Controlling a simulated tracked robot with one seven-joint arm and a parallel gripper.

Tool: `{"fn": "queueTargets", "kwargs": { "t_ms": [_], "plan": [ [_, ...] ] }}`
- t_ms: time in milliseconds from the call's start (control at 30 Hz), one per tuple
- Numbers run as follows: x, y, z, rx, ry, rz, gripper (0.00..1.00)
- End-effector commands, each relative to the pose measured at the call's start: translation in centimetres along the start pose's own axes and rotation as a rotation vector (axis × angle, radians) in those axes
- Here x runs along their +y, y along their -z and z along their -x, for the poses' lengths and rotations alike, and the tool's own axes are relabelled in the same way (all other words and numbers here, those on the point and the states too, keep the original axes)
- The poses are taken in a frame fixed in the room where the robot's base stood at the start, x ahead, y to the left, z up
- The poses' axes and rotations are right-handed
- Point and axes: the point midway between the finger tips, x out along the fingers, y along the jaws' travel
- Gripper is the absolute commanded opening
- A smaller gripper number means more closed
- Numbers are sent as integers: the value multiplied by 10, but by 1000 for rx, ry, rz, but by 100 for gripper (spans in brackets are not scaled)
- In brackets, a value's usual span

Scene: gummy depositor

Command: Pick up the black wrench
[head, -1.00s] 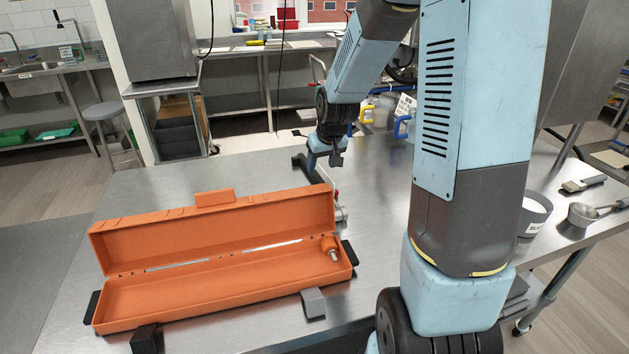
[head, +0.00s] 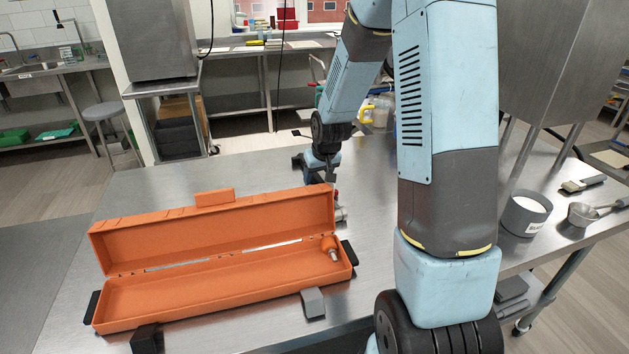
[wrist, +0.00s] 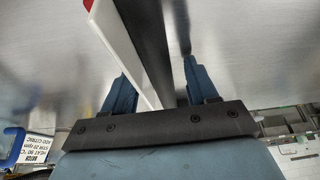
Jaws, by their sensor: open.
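In the wrist view, a long black bar, which looks like the black wrench (wrist: 148,35), runs between the two blue fingers of my gripper (wrist: 155,66). The fingers are open and stand apart on either side of it; contact cannot be told. A white strip with a red end (wrist: 112,45) lies along its left side, also between the fingers. In the head view, my gripper (head: 327,174) points down at the table just behind the orange case's lid. A dark piece, possibly the wrench's end (head: 299,161), shows left of it; the rest is hidden.
An open, orange case (head: 215,295) stands in front of my gripper, its raised lid close by. A small red and metal item (head: 339,212) lies at the case's right. A grey cup (head: 526,212) and a metal scoop (head: 583,213) are at the right. The table left of my gripper is clear.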

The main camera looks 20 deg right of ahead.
Motion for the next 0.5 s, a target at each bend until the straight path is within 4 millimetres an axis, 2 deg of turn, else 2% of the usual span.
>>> {"fn": "queueTargets", "kwargs": {
  "t_ms": [100, 500],
  "plan": [
    [0, 0, 0, -1, 0, 0, 57],
    [-1, 0, 0, -1, 1, 1, 19]
  ]
}}
